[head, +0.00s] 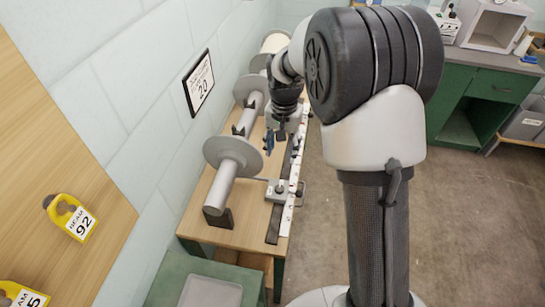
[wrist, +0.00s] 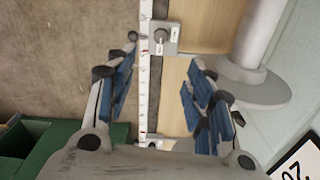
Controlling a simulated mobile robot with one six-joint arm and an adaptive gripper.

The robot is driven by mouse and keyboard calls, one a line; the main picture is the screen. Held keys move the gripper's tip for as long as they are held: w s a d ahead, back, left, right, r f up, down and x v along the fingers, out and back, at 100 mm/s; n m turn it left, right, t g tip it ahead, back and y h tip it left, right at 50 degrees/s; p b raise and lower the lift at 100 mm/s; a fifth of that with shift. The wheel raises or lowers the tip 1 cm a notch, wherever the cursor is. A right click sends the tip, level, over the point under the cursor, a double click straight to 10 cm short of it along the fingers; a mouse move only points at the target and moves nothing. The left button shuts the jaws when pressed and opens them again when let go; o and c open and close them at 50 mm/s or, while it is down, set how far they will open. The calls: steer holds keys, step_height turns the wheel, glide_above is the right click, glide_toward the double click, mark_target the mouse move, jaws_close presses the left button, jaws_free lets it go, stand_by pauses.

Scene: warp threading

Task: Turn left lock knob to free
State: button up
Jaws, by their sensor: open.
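A grey lock block (wrist: 175,38) with a round dark knob (wrist: 161,36) and small white labels shows at the top of the wrist view, beside a white marked rail. The labels are too small to read. In the head view a lock block (head: 279,192) sits at the near end of the bench. My gripper (wrist: 163,92) is open and empty, its blue-padded fingers spread wide either side of the rail. The knob lies beyond the fingertips, apart from them. In the head view my gripper (head: 268,141) hangs over the bench, farther back than that block.
A long roller with round flanges (head: 233,155) lies along the wall side of the wooden bench (head: 255,220). The white rail (head: 287,205) runs along the bench's right edge. A green cabinet (head: 480,95) stands at the back right. The floor (head: 450,220) right of the bench is clear.

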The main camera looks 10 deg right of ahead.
mark_target(279, 188)
steer(key=shift+m, duration=0.3)
steer(key=f+b, duration=0.1)
steer(key=f, duration=0.6)
steer(key=w+f+b, duration=0.1)
steer(key=f, duration=0.6)
steer(key=f+b, duration=0.2)
steer(key=f, duration=0.5)
steer(key=shift+w, duration=0.35)
steer(key=shift+c, duration=0.6)
steer(key=c, duration=1)
